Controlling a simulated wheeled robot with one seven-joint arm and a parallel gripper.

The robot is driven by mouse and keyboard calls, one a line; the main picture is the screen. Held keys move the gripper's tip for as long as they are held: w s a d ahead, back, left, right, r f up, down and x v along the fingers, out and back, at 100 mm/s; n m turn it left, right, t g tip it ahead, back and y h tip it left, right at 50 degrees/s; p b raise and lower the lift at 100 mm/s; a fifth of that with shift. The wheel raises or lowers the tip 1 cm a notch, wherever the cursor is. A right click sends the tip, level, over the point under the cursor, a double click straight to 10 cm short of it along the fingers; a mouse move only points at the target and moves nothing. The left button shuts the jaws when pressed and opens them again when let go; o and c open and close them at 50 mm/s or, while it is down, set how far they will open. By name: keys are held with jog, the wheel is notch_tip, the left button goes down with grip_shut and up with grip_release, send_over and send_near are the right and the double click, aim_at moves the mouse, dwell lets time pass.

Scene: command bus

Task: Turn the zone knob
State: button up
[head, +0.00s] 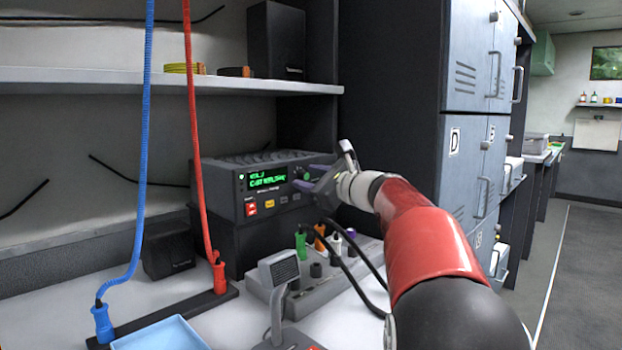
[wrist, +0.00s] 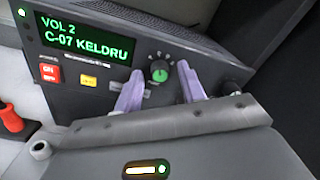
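A green-faced knob (wrist: 159,71) with a white pointer sits right of the display. A darker knob (wrist: 232,86) is further right, partly hidden. I cannot read which one is the zone knob. My gripper (head: 309,178) is at the radio's front. In the wrist view its purple fingers (wrist: 160,76) are spread either side of the green knob, with visible gaps. I cannot tell whether they touch the panel.
Red (wrist: 48,74) and yellow (wrist: 89,81) buttons sit below the display. Blue (head: 145,150) and red (head: 197,140) coiled cords hang at left. A grey microphone (head: 279,267) and a block with several coloured plugs (head: 330,283) stand below my arm. Grey lockers (head: 466,150) are at right.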

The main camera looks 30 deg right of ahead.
grip_shut()
jog(key=shift+f+b, duration=0.1)
jog(key=shift+b, duration=0.25)
jog(key=shift+f+n+b, duration=0.1)
jog(key=shift+n+b, duration=1.8)
jog(key=shift+b, duration=0.05)
jog(key=shift+n+b, duration=1.75)
jog(key=shift+n, duration=0.35)
jog(key=shift+r, duration=0.2)
